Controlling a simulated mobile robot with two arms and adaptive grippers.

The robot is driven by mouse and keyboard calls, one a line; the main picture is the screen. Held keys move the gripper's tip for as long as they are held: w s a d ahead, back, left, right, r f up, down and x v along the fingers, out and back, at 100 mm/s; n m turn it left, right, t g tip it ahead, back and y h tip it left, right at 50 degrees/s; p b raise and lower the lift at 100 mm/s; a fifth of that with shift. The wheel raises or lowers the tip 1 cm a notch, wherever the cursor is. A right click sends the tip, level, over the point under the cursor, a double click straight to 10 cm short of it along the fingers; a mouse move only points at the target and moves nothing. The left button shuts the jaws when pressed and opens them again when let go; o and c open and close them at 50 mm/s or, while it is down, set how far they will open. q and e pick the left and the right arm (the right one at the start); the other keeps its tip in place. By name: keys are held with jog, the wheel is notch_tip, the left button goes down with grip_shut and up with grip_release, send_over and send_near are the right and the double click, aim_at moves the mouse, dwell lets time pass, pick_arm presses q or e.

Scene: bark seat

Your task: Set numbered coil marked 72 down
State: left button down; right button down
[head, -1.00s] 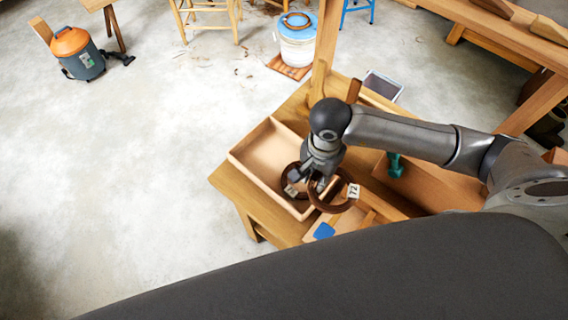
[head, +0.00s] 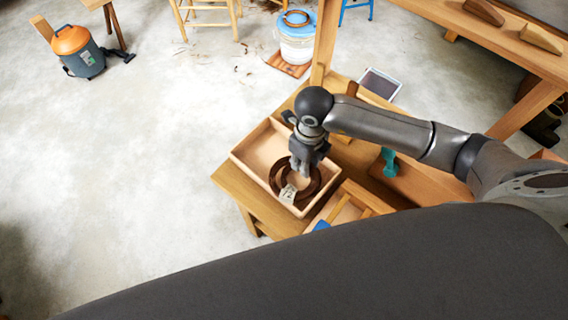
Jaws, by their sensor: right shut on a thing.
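The brown ring-shaped coil marked 72 (head: 317,183) is in the grip of my right gripper (head: 302,172), which is shut on it and points down. The coil is over or inside the shallow wooden tray (head: 259,146), towards its near end. Another brown coil (head: 275,178) lies in the tray and overlaps the held one in the picture. A pale tag (head: 288,193) shows at their near side; its writing is too small to read surely. I cannot tell whether the held coil touches the other coil. My left gripper is not in view.
The tray sits on a wooden bench (head: 232,184). To its right are a divided wooden box (head: 350,212) with a blue item (head: 321,225) and a green tool (head: 389,160). A wooden post (head: 324,45) rises behind. The tray's far end is bare.

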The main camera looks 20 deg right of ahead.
jog(key=m, duration=0.4)
jog(key=shift+w+a+r, duration=0.15)
jog(key=shift+w, duration=0.15)
jog(key=shift+w+m, duration=0.15)
jog(key=shift+m, duration=0.15)
jog(key=b, duration=0.6)
send_near(281, 148)
jog(key=s+r, duration=0.2)
jog(key=s, duration=0.3)
jog(key=w+f+b, duration=0.3)
jog(key=b, duration=0.2)
jog(key=shift+f, duration=0.35)
jog(key=shift+w+f+b, duration=0.45)
jog(key=shift+w+b, duration=0.1)
jog(key=shift+w, duration=0.1)
jog(key=shift+w+f+b, duration=0.1)
jog(key=shift+f+b, duration=0.15)
jog(key=shift+b, duration=0.05)
jog(key=f+b, duration=0.3)
jog(key=shift+w+f, duration=0.2)
jog(key=shift+w, duration=0.1)
